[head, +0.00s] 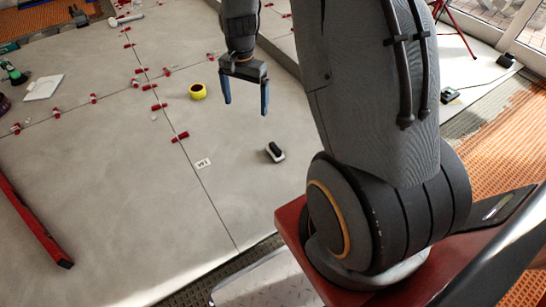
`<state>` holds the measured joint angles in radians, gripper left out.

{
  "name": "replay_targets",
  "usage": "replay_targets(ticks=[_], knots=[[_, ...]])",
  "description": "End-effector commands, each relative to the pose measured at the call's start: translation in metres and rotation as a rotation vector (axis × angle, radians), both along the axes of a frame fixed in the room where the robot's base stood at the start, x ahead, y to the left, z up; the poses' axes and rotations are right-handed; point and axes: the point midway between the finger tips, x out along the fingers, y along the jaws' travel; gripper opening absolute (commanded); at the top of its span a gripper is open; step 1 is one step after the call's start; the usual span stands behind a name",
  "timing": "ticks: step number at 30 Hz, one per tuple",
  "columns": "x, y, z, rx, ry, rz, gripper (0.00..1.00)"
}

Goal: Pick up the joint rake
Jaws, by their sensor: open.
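My gripper (246,106) hangs above the grey tiles, its two blue fingers apart with nothing between them. I cannot make out the joint rake for certain. A small black and white tool (275,152) lies on the tiles, right of and nearer than the gripper; its kind is unclear. A pale, handled tool (127,19) lies far off at the top left, also too small to identify.
A yellow tape roll (197,91) sits left of my gripper. Red levelling clips (180,137) line the joints. A long red level (32,222), a white tile (43,87) and a green tool (14,72) lie at the left.

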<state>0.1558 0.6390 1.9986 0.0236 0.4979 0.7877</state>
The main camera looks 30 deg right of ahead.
Motion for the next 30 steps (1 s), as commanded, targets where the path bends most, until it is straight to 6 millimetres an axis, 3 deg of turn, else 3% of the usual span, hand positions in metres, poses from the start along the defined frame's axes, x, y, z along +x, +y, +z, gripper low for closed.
replay_targets(ticks=[1,6,9,12,15,21,30], knots=[[0.009,-0.019,-0.043,0.0,0.009,-0.073,0.92],[0.028,-0.072,-0.148,-0.004,0.013,-0.31,0.92],[0.031,-0.096,-0.197,-0.006,0.014,-0.42,0.92],[0.031,-0.113,-0.233,-0.007,0.014,-0.501,0.92],[0.03,-0.123,-0.253,-0.008,0.011,-0.55,0.92],[0.029,-0.128,-0.276,-0.008,0.011,-0.576,0.92],[0.027,-0.127,-0.296,-0.008,0.011,-0.574,0.92]])
